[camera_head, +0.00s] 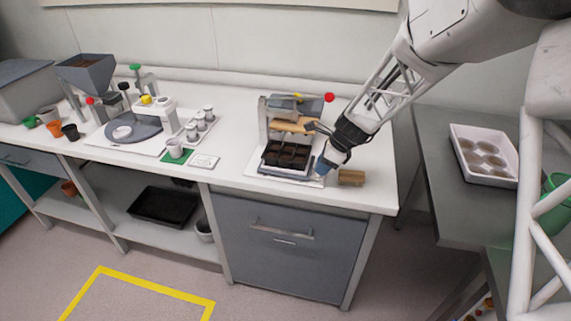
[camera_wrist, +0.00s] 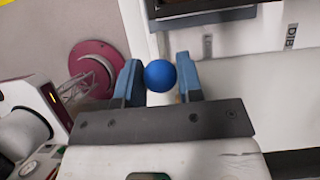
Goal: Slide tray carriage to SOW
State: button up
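The tray carriage (camera_head: 288,171) sits on a white base plate near the front of the bench, with a dark multi-cell tray (camera_head: 285,157) on it. My gripper (camera_head: 323,168) is low at the carriage's right side in the head view. In the wrist view a round blue knob (camera_wrist: 160,76) lies between the two blue fingers (camera_wrist: 159,80), which appear closed against its sides. The head view hides the knob behind the gripper. In the wrist view, part of a "DIB" label (camera_wrist: 290,37) shows on the white plate. No SOW mark is readable.
A press frame with a red ball handle (camera_head: 329,97) stands behind the tray. A small wooden block (camera_head: 351,177) is just right of my gripper. The seeding station with its grey disc (camera_head: 133,130) and white cups is to the left. A white tray (camera_head: 484,155) sits on the right table.

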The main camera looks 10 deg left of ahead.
jog(key=shift+w, duration=0.1)
jog(key=shift+w+r, duration=0.1)
jog(key=shift+w, duration=10.75)
jog(key=o, duration=0.6)
jog(key=shift+o, duration=0.2)
jog(key=shift+r, duration=0.1)
notch_tip(320, 180, up, 8)
